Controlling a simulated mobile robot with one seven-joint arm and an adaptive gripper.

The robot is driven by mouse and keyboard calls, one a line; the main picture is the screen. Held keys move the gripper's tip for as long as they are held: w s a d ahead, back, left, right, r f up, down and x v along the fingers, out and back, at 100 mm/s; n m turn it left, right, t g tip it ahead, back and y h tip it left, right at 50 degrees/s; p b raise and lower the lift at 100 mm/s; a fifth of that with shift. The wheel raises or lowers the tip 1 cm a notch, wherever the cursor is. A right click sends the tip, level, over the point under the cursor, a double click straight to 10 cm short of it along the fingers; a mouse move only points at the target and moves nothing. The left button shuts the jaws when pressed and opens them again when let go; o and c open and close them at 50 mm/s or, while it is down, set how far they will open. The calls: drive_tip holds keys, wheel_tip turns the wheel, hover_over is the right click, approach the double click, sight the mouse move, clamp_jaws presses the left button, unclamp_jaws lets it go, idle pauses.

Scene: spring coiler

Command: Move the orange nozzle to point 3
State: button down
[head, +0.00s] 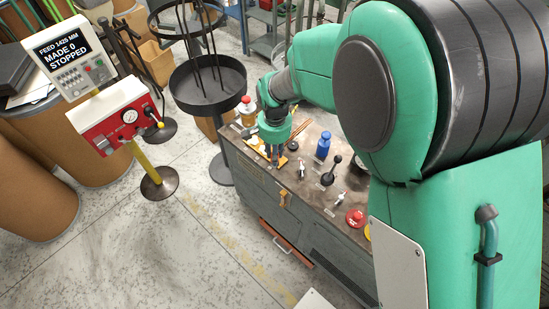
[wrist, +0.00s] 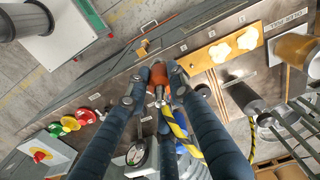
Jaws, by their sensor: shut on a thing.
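In the wrist view the orange nozzle (wrist: 159,74) is between the fingertips of my gripper (wrist: 158,84), which is shut on it. In the head view my gripper (head: 274,148) is over the far left end of the bench (head: 262,185); the nozzle is not clear there.
A blue bottle (head: 323,146), a black-knobbed lever (head: 331,171) and a red button (head: 355,218) stand along the bench. A wooden board with pale yellow knobs (wrist: 220,52) is at upper right in the wrist view. A round black stand (head: 208,85) is beside the bench.

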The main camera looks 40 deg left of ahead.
drive_tip(key=w+a+f, duration=0.2)
drive_tip(key=w+a, duration=0.3)
drive_tip(key=w, duration=0.2)
drive_tip(key=shift+b, duration=0.3)
drive_tip(key=shift+w+a+f, duration=0.1)
drive_tip(key=shift+f, duration=0.1)
drive_tip(key=shift+f+b, duration=1.25)
drive_tip(key=shift+f, duration=1.65)
drive_tip(key=shift+f, duration=0.65)
idle(0.4)
drive_tip(key=c, duration=1.4)
unclamp_jaws()
drive_tip(key=shift+c, duration=0.2)
wheel_tip(320, 180, up, 12)
